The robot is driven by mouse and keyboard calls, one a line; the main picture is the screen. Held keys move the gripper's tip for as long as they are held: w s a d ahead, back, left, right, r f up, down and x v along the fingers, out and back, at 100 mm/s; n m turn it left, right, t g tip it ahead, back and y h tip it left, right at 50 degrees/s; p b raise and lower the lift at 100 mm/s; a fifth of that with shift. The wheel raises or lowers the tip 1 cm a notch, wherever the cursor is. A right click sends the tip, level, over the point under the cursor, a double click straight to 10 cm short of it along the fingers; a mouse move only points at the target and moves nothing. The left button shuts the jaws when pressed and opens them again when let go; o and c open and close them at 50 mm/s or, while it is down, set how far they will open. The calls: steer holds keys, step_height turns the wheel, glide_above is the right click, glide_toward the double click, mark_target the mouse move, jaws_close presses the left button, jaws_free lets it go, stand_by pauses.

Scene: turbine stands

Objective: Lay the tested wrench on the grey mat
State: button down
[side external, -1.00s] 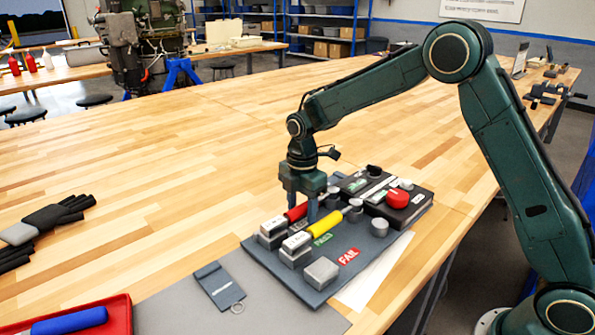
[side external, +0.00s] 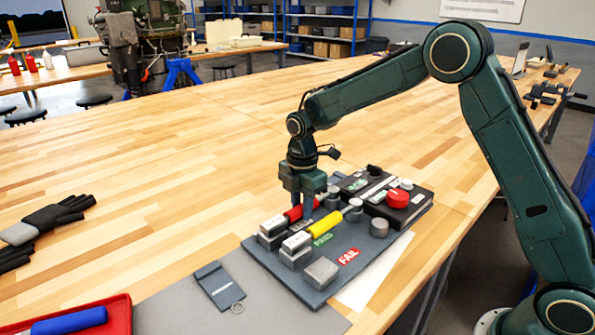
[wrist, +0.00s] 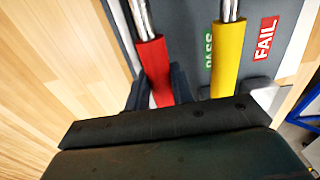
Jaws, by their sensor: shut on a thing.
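A wrench with a red handle (side external: 294,213) lies on the dark tester board (side external: 262,252), its metal end at a grey block. My gripper (side external: 303,208) points down and is shut on the red handle; in the wrist view the two fingers (wrist: 157,90) sit on either side of the handle (wrist: 152,62). A second wrench with a yellow handle (side external: 325,224) lies beside it, apart from the fingers; it also shows in the wrist view (wrist: 227,50). The grey mat (side external: 170,312) lies in front left of the board. The fingers hide part of the red handle.
A dark pouch with a ring (side external: 218,285) lies on the mat. A red tray (side external: 122,312) with a blue-handled thing (side external: 70,321) is at the lower left. Black gloves (side external: 55,215) lie far left. The table between is clear.

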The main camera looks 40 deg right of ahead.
mark_target(301, 205)
steer(key=shift+r, duration=0.7)
steer(key=shift+r, duration=0.75)
steer(key=shift+r, duration=0.1)
steer(key=shift+w+r, duration=0.1)
steer(key=shift+r, duration=0.4)
steer(key=r, duration=0.5)
steer(key=shift+a+r, duration=0.3)
steer(key=shift+r, duration=0.05)
steer(key=s+a+m, duration=0.3)
steer(key=a+m, duration=0.6)
steer(key=s+a+m, duration=0.3)
steer(key=a+m, duration=0.6)
steer(key=f, duration=0.5)
steer(key=shift+d+f, duration=0.1)
steer(key=shift+d, duration=0.25)
steer(key=shift+f, duration=0.15)
